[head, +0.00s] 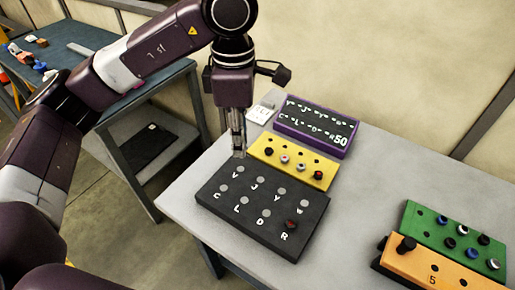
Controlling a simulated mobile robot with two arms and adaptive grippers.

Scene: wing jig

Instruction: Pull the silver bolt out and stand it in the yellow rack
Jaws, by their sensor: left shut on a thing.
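My left gripper (238,146) points down by the left end of the yellow rack (262,151), above the back edge of the black block. It is shut on a small silver piece, seemingly the silver bolt (239,154), mostly hidden between the fingers. I cannot tell whether its tip touches anything. The black block (250,223) bears grey round spots with white letters, and a dark red piece sits by the R. My right gripper is not in view.
A purple-edged board (313,128) with writing stands behind the yellow rack. A green rack (428,224) and an orange block (410,265) with dark knobs lie at the right. The grey table (360,200) is clear between. A second table (95,40) stands at the left.

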